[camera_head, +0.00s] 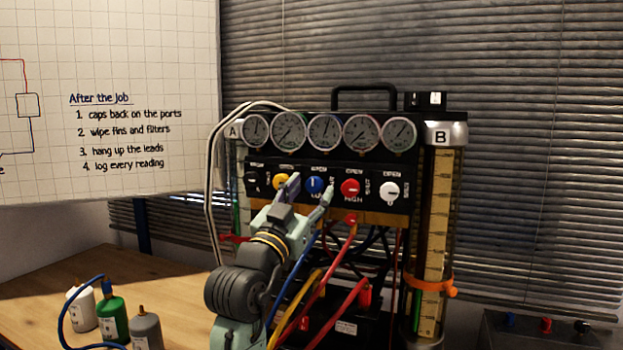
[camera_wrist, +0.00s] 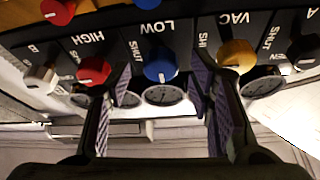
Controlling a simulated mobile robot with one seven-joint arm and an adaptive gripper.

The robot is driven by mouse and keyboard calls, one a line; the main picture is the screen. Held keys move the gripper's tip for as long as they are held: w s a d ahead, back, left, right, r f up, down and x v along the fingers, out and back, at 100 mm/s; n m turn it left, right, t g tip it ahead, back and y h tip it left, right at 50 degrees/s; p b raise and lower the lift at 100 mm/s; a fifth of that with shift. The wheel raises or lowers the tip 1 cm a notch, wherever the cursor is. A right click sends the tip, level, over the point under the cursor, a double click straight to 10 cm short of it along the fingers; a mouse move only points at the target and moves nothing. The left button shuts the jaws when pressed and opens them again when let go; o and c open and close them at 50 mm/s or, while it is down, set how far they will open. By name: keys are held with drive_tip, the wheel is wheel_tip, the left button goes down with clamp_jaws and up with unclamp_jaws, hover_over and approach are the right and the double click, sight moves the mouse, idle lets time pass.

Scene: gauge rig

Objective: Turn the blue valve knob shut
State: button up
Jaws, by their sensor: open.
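The blue valve knob (camera_head: 315,185) is on the black front panel, between the yellow knob and the red knob. It has a white pointer line on it. In the wrist view the blue knob (camera_wrist: 161,64) sits under the label LOW, with SHUT printed beside it. My gripper (camera_head: 309,193) is open, with one finger to the left of the blue knob and one to the right. In the wrist view my gripper (camera_wrist: 160,90) shows its two fingers apart, with the blue knob in the gap between them. I cannot see either finger touching the knob.
The yellow knob (camera_head: 281,182) and red knob (camera_head: 350,188) flank the blue one closely. A white knob (camera_head: 388,190) is farther right. Several round gauges (camera_head: 325,132) line the panel above. Coloured hoses (camera_head: 333,276) hang below. Small bottles (camera_head: 113,318) stand on the wooden table at left.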

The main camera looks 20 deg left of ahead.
drive_tip(key=shift+x, duration=0.9)
drive_tip(key=shift+a, duration=0.1)
drive_tip(key=shift+c, duration=0.3)
clamp_jaws()
drive_tip(key=shift+f, duration=0.1)
